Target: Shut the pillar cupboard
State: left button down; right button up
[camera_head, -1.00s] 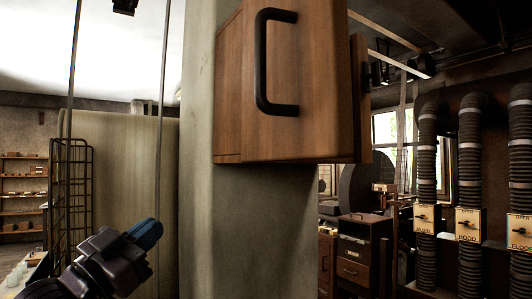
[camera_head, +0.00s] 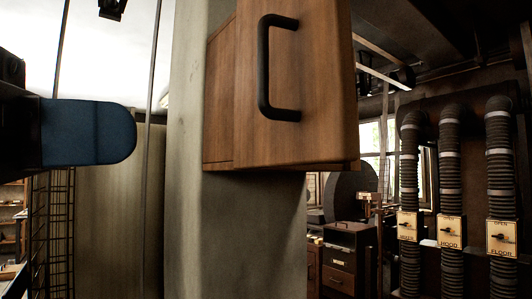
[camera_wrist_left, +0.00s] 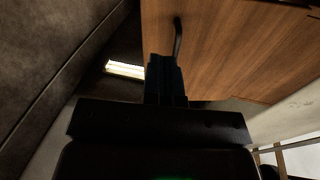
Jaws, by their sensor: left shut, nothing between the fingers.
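The pillar cupboard (camera_head: 220,95) is a brown wooden box mounted on a grey pillar (camera_head: 235,235). Its door (camera_head: 325,95) has a black bar handle (camera_head: 264,70) near its left side. I cannot tell from the head view how far the door stands from the box. My left gripper (camera_head: 125,132) is at the left of the head view, its blue fingertip pointing right, apart from the cupboard in the picture. It is shut and empty. In the left wrist view its fingers (camera_wrist_left: 166,75) appear before the wooden panel (camera_wrist_left: 240,50), by the dark handle (camera_wrist_left: 178,38); contact is unclear.
Ribbed ducts (camera_head: 452,170) with labelled switch boxes stand at the right. A dark drawer cabinet (camera_head: 345,260) and machinery stand behind the pillar. A wire rack (camera_head: 50,230) is at the lower left.

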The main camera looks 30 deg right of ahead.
pick_arm(q)
jog(key=n+p, duration=0.1)
jog(key=p, duration=0.1)
send_near(328, 156)
jog(key=shift+g+y, duration=0.3)
jog(key=d, duration=0.5)
jog(key=s+d, duration=0.1)
jog(key=d, duration=0.1)
jog(key=shift+d+r, duration=0.25)
jog(key=shift+d, duration=0.05)
jog(key=shift+d, duration=0.1)
